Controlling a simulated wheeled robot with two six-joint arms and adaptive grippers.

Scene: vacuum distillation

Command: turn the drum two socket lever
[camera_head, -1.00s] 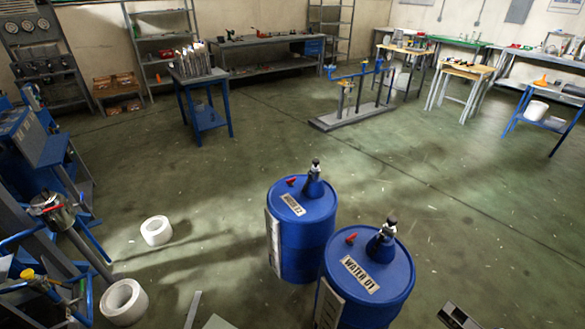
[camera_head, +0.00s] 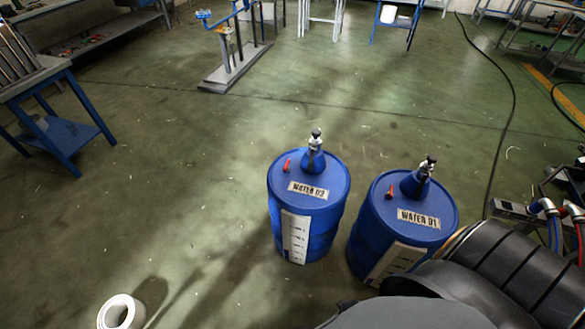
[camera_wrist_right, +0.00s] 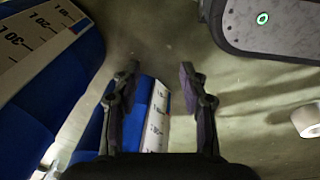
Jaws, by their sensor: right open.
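Drum two (camera_head: 330,215) is a blue upright drum with a "WATER 02" label, standing left of drum one (camera_head: 366,215), which reads "WATER 01". On drum two's lid are a small red lever (camera_head: 287,166) and a blue cone-shaped socket (camera_head: 312,160) with a dark and silver fitting on top. Drum one has a similar red lever (camera_head: 389,192) and socket. In the right wrist view my right gripper (camera_wrist_right: 160,74) is open and empty, with the scaled sides of the drums to its left and between its fingers. No lever shows there. My left gripper is not in view.
A white ring-shaped roll (camera_head: 121,313) lies on the floor at the lower left. A blue table (camera_head: 62,145) stands at left and a pipe stand (camera_head: 225,72) at the back. Black cable and hoses are at right. The floor behind the drums is clear.

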